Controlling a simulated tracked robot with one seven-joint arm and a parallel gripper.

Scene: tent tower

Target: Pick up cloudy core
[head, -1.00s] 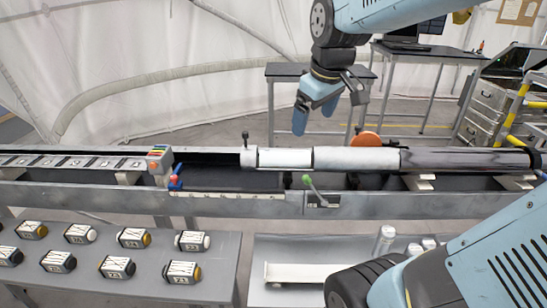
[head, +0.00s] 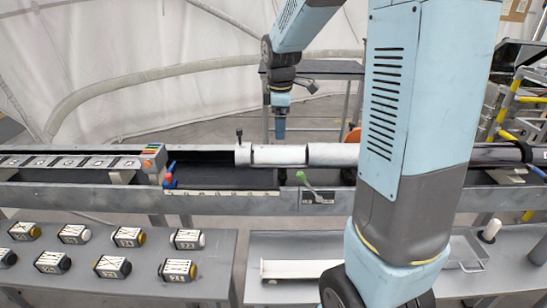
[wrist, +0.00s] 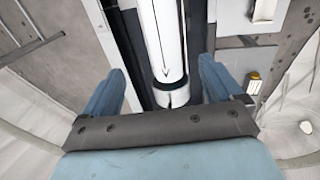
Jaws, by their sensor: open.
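A pale, cloudy white cylinder (head: 280,155), which I take for the cloudy core, lies level in the long trough, in line with a wider white tube (head: 333,154) to its right. In the wrist view a white cylinder (wrist: 162,45) runs between my fingers, with a dark-edged short end piece (wrist: 172,96) near the palm. My gripper (head: 280,128) points down, its fingers seen edge-on, just behind or above the cylinder. In the wrist view my gripper (wrist: 161,70) is open, one finger on each side of the cylinder, with no contact visible.
A green-knobbed lever (head: 302,177) and a red-and-blue one (head: 169,177) stand along the trough front. Several labelled blocks (head: 127,237) sit on the left front table. A white holder (head: 300,270) lies on the right tray. My arm hides the trough's right part.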

